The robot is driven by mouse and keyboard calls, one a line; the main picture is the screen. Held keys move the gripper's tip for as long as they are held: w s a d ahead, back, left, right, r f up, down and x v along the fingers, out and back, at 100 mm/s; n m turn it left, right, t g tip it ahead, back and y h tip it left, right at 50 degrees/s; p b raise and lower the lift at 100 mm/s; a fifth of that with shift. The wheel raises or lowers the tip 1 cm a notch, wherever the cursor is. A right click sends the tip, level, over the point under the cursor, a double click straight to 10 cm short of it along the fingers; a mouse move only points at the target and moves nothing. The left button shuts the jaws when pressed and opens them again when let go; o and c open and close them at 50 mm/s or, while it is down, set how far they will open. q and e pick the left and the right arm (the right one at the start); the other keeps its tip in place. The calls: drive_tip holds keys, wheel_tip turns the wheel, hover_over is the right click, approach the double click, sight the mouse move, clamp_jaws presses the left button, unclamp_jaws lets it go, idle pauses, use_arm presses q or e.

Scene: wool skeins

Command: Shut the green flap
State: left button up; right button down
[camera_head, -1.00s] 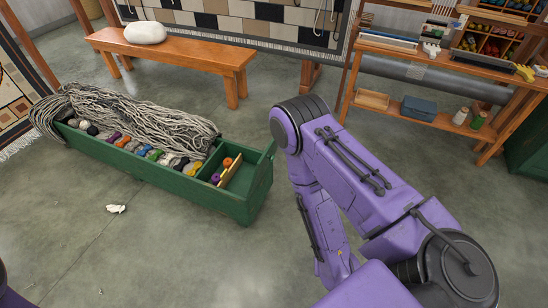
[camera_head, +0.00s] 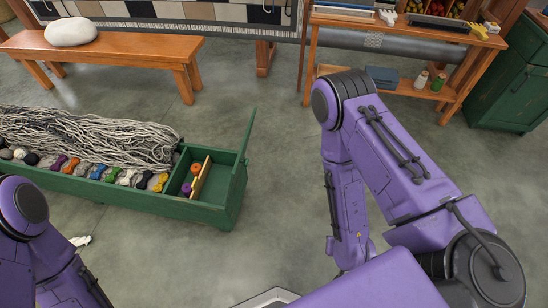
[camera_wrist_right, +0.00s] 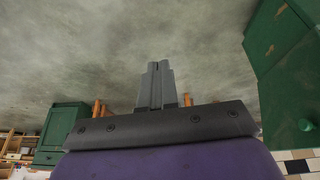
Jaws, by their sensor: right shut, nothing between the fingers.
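A long green box (camera_head: 150,202) stands on the floor at the left of the head view. A green panel, which looks like the flap (camera_head: 243,148), stands raised at the box's right end, its top above the rim. The compartment beside it is open from above. My right gripper (camera_wrist_right: 157,68) shows in the right wrist view with its fingers together and nothing between them. It is apart from everything there, with floor beyond it. In the head view my right arm is right of the box, its gripper hidden. My left arm shows at lower left, its gripper out of view.
Grey wool strands (camera_head: 85,135) and several coloured skeins fill the box. A wooden bench (camera_head: 110,47), a shelf (camera_head: 400,32) and a green cabinet (camera_head: 512,75) stand behind. Floor right of the box is clear.

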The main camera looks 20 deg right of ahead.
drive_tip(key=w+a+f+n+t+y+b, duration=0.2)
drive_tip(key=w+f+b, duration=0.15)
drive_tip(key=w, duration=0.25)
drive_tip(key=w+a+f+n+t+y+b, duration=0.2)
drive_tip(key=w+f+b, duration=0.15)
drive_tip(key=w, duration=0.35)
drive_tip(key=n+t+y+b, duration=0.4)
drive_tip(key=n+y+b, duration=1.1)
drive_tip(key=n+b, duration=1.15)
approach(244, 161)
drive_tip(key=w+a+n, duration=0.1)
drive_tip(key=a+n, duration=0.1)
drive_tip(key=w+a+n+p, duration=0.1)
drive_tip(key=w+a+n, duration=0.1)
drive_tip(key=shift+a+r+n, duration=0.1)
drive_tip(key=shift+r+n, duration=0.05)
drive_tip(key=shift+n, duration=0.2)
drive_tip(key=shift+w+r, duration=0.1)
